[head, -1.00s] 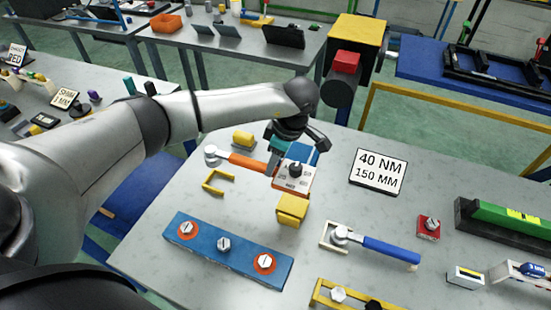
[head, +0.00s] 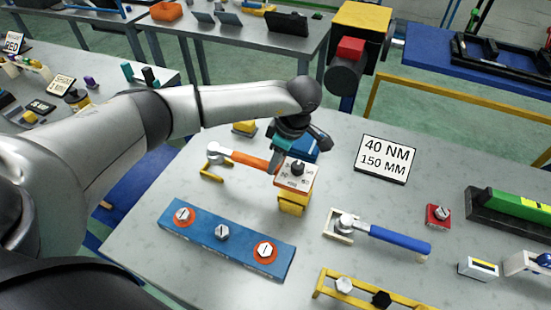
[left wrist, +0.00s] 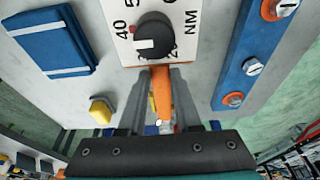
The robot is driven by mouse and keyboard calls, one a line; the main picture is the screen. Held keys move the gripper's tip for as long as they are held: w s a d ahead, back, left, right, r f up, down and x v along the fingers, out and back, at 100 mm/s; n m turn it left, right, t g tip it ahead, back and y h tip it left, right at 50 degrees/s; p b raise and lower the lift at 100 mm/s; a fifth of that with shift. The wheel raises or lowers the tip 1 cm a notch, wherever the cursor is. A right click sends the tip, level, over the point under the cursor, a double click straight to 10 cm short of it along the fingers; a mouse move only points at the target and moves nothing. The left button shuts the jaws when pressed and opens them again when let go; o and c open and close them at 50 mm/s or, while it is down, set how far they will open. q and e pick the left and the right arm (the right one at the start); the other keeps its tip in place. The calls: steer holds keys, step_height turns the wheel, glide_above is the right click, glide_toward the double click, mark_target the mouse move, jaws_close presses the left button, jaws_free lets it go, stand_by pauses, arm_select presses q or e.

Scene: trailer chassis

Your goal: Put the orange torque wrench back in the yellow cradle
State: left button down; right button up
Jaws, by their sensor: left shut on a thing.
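The orange torque wrench (head: 247,159) has a silver head (head: 215,152) at its left end and a dial plate (head: 298,173) with a black knob at its right end. My left gripper (head: 280,157) is shut on its orange handle, also seen in the left wrist view (left wrist: 160,95) between the fingers. The wrench head overlaps the back of a yellow bracket (head: 211,177), apparently part of the cradle. A yellow block (head: 292,203) stands under the dial plate. I cannot tell whether the wrench touches either. My right gripper is not in view.
A blue bar (head: 205,236) with several bolts lies in front. A blue-handled wrench (head: 400,240) rests in a pale holder to the right. A sign (head: 384,160) reads 40 NM, 150 MM. A yellow block (head: 244,128) sits behind the wrench. The table between is clear.

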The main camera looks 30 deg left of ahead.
arm_select(q)
steer(key=shift+w+f+b, duration=0.1)
steer(key=shift+f+b, duration=1.8)
steer(key=shift+f, duration=0.55)
steer(key=shift+c, duration=0.2)
jaws_free()
steer(key=shift+r, duration=0.1)
steer(key=shift+a+r+p+v, duration=0.1)
steer(key=shift+a+p+v, duration=0.2)
steer(key=shift+p+v, duration=0.8)
steer(key=shift+a+r+p+v, duration=0.1)
steer(key=shift+a+p+v, duration=0.2)
steer(key=shift+p+v, duration=0.8)
steer(key=shift+a+r+p+v, duration=0.1)
steer(key=shift+a+p+v, duration=0.35)
steer(key=shift+v, duration=1.15)
steer(key=shift+d, duration=0.15)
